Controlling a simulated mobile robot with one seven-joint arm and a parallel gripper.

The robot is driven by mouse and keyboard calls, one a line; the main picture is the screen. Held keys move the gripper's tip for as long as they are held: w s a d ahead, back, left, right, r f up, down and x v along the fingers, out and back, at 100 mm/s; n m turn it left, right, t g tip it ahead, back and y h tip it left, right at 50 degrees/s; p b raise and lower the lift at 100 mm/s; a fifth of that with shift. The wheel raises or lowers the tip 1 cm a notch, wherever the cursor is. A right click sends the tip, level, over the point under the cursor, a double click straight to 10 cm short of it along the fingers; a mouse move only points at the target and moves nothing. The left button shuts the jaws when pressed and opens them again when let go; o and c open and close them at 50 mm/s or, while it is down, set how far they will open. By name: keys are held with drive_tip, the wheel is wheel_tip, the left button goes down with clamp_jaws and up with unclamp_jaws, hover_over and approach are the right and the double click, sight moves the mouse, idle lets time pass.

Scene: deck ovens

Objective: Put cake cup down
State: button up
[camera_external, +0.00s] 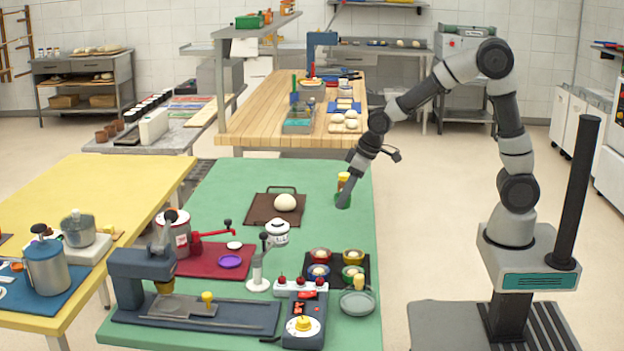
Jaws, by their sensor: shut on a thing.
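My gripper (345,194) is at the low end of my arm, over the right edge of the green table (335,225). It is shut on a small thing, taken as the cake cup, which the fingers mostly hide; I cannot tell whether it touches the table. Several coloured cups with cake-like tops stand on a dark tray (311,283) nearer the camera, apart from my gripper.
A dough ball (286,202) lies on a brown board (259,210) left of my gripper.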

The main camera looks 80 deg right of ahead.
drive_tip(key=shift+r, duration=0.75)
drive_tip(key=shift+w+d+r, duration=0.1)
drive_tip(key=shift+d, duration=0.25)
drive_tip(key=w+d+r+m+p, duration=0.1)
drive_tip(key=w+d+p, duration=0.1)
drive_tip(key=d, duration=0.9)
drive_tip(key=w+d+p, duration=0.2)
drive_tip(key=w+d, duration=0.1)
drive_tip(key=d, duration=0.8)
drive_tip(key=s+d+f+m+p, duration=0.1)
drive_tip(key=s+d, duration=0.1)
drive_tip(key=d, duration=0.6)
drive_tip(key=s+d+p, duration=0.1)
drive_tip(key=s+d, duration=0.2)
drive_tip(key=d, duration=0.6)
drive_tip(key=shift+h, duration=0.3)
wheel_tip(320, 180, down, 5)
drive_tip(key=shift+s+d+f+b, duration=0.1)
drive_tip(key=shift+d+f+b, duration=0.05)
drive_tip(key=shift+b, duration=0.25)
drive_tip(key=shift+f, duration=2.3)
drive_tip(key=shift+f, duration=0.15)
